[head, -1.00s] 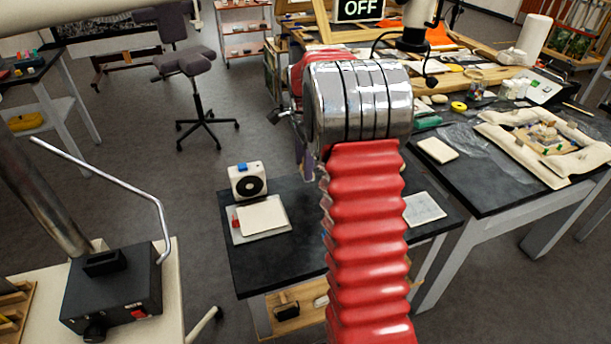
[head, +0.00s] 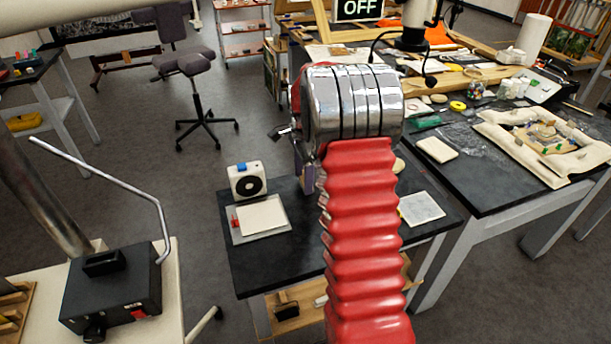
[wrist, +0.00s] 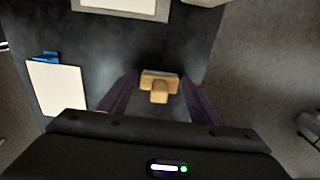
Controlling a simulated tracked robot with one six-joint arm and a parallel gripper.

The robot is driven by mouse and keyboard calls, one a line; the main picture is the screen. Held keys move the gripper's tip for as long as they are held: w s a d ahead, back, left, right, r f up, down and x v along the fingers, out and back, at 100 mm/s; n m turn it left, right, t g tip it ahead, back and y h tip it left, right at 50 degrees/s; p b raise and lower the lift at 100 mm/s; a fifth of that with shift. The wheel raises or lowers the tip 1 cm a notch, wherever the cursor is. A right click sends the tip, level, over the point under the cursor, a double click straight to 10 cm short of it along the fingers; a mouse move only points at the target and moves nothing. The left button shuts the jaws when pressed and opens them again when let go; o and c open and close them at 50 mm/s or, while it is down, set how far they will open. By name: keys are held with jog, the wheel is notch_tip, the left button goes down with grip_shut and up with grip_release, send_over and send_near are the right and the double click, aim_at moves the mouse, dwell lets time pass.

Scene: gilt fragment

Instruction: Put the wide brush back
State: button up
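In the wrist view, the wide brush (wrist: 159,86) is a pale wooden T shape, with a broad head, a stubby handle towards the camera and a thin grey strip along its far edge. My gripper (wrist: 159,79) has dark purple fingers, one at each end of the broad head. The fingertips appear to touch both ends, so the gripper looks shut on the brush. The dark tabletop shows behind it; I cannot tell its height above the table. In the head view, my red arm hides the brush and most of the gripper.
The small dark table (head: 270,270) carries a white box with a black round face (head: 248,180), a tray with a pale card (head: 262,219) and a pale sheet (head: 421,208). A crowded workbench (head: 490,195) stands at the right. A black control box (head: 112,289) is at the lower left.

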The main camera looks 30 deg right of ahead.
jog(key=shift+o, duration=1)
jog(key=shift+r, duration=0.1)
notch_tip(320, 180, up, 12)
jog(key=shift+a, duration=0.1)
